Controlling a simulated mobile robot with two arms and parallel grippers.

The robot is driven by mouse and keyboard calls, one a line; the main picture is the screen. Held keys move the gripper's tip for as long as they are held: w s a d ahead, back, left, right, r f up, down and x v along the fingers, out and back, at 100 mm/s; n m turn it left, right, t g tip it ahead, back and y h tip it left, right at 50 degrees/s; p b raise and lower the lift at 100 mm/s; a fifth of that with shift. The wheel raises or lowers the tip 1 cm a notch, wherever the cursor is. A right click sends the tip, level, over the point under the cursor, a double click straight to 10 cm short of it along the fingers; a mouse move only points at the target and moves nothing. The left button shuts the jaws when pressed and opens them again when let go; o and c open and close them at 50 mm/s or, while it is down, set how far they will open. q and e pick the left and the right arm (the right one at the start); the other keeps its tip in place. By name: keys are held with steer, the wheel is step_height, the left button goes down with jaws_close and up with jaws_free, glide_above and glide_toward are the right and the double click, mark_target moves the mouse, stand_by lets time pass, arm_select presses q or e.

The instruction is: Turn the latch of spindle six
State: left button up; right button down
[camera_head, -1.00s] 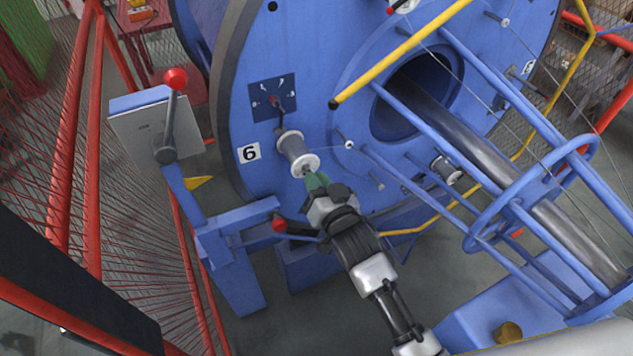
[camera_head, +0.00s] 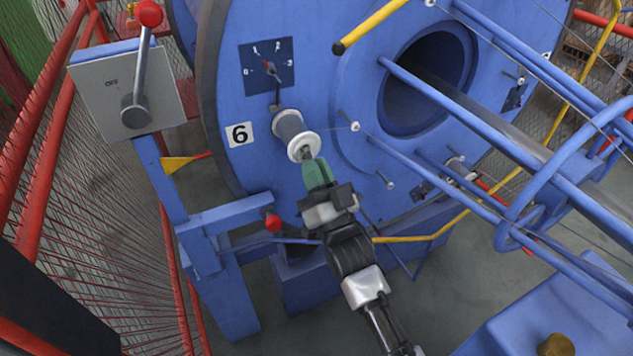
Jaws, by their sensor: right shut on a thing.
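The spindle six bobbin (camera_head: 290,131), grey with white flanges, sticks out of the blue disc (camera_head: 232,75) beside a white label with a black 6 (camera_head: 239,134). My right gripper (camera_head: 312,165) is at the bobbin's front end, its green fingers shut on the small metal latch (camera_head: 306,152) at the spindle's tip. The fingers hide most of the latch, so its angle cannot be told. My left gripper is not in view.
A dial plate (camera_head: 268,68) with a small red pointer is above the bobbin. A grey lever box (camera_head: 126,95) with a red knob stands left. A red-knobbed lever (camera_head: 272,222) is below. Blue tubes (camera_head: 450,110) and a yellow bar (camera_head: 372,25) extend on the right.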

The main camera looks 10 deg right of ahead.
steer(key=shift+f, duration=0.1)
stand_by(0.4)
steer(key=c, duration=1.2)
jaws_free()
steer(key=shift+b+v, duration=1)
steer(key=shift+v, duration=4.35)
steer(key=shift+f, duration=0.1)
